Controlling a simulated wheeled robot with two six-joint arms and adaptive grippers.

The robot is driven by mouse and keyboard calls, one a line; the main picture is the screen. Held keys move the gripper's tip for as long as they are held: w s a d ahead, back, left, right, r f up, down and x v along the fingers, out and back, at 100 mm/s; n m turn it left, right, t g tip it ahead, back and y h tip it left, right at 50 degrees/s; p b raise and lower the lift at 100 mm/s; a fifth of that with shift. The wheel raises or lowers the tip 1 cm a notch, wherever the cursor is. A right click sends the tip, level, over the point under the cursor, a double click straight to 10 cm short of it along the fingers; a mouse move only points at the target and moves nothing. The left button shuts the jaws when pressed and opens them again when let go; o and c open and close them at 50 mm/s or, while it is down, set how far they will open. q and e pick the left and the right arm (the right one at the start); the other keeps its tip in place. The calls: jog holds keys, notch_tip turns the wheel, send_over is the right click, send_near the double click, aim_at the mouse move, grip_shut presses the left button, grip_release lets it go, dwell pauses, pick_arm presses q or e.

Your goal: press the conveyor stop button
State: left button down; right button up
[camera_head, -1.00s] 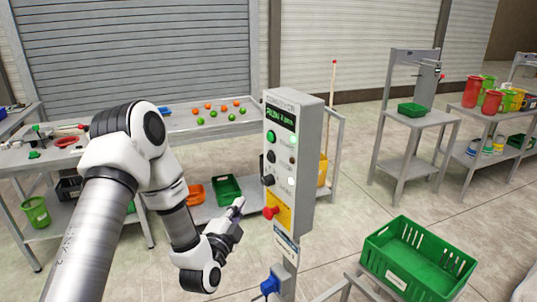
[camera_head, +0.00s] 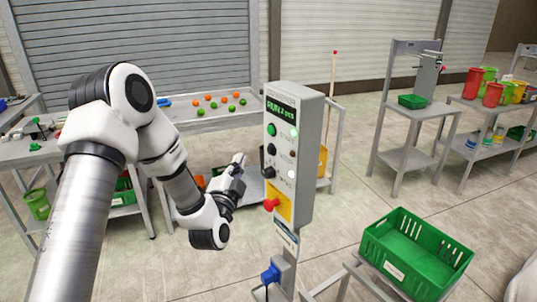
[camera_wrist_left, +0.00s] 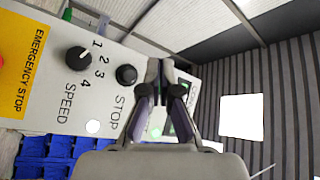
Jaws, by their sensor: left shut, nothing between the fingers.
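The grey control box (camera_head: 305,165) stands on a post right of my left arm in the head view. Its front has a green button (camera_head: 271,130), a black button (camera_head: 271,149), a black speed knob (camera_head: 269,173) and a red emergency stop (camera_head: 271,204) on a yellow plate. In the left wrist view the black button (camera_wrist_left: 126,74) sits beside the word STOP, with the speed knob (camera_wrist_left: 79,57) to its left. My left gripper (camera_head: 239,158) is shut and empty, left of the box near the black button's height. Its fingertips (camera_wrist_left: 159,80) appear right of the black button; contact cannot be told. My right gripper is out of view.
A green crate (camera_head: 415,250) is at the lower right. A metal stand (camera_head: 400,140) and a shelf with colored cups (camera_head: 490,95) are at the right. A blue plug (camera_head: 270,273) is low on the post.

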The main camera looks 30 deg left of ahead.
aim_at(267, 143)
pick_arm(q)
jog(key=shift+w+d+b, duration=0.15)
jog(key=shift+w+d, duration=0.3)
jog(key=shift+w, duration=0.4)
jog(key=shift+w+d+b, duration=0.2)
jog(key=shift+w+d, duration=0.3)
jog(key=shift+w, duration=0.4)
jog(key=shift+w+d+b, duration=0.15)
jog(key=shift+w+d, duration=0.3)
jog(key=shift+w, duration=0.4)
jog(key=shift+w+d, duration=0.2)
jog(key=shift+w, duration=0.15)
jog(key=shift+w+d+b, duration=0.15)
jog(key=shift+w+b, duration=0.15)
jog(key=shift+w, duration=0.1)
jog(key=shift+s, duration=0.15)
jog(key=shift+s+a, duration=0.4)
jog(key=shift+s, duration=0.25)
